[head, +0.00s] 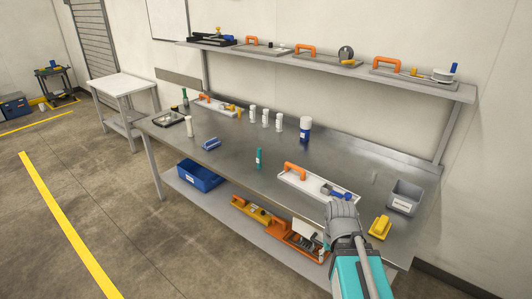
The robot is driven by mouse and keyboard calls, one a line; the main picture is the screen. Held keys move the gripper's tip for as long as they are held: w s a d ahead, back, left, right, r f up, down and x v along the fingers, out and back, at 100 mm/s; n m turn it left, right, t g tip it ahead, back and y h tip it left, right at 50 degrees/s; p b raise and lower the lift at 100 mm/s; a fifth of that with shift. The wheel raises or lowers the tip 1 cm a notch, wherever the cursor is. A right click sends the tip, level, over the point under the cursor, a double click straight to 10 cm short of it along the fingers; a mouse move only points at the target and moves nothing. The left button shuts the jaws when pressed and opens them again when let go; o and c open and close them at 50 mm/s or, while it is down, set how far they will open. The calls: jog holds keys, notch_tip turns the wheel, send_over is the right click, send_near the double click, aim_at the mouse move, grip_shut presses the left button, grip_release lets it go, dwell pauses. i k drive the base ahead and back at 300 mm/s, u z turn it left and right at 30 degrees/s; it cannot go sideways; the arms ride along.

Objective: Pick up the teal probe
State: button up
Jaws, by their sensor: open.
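The teal probe (259,158) is a small, slim upright item near the front edge of the steel workbench (230,152), around its middle. Nothing touches it. My gripper (338,206) is at the lower right of the head view, by the front right part of the bench. It is well to the right of the probe and apart from it. My gripper is open; its fingertips are small and partly hidden by its own body. I see nothing held in it.
A white tray with an orange handle (290,172) lies between the probe and my gripper. A blue item (211,144) lies left of the probe. A yellow item (380,227) and grey bin (405,196) are at right. White bottles (265,117) stand behind.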

aim_at(259, 158)
jog(key=i, duration=1.5)
jog(key=u, duration=0.05)
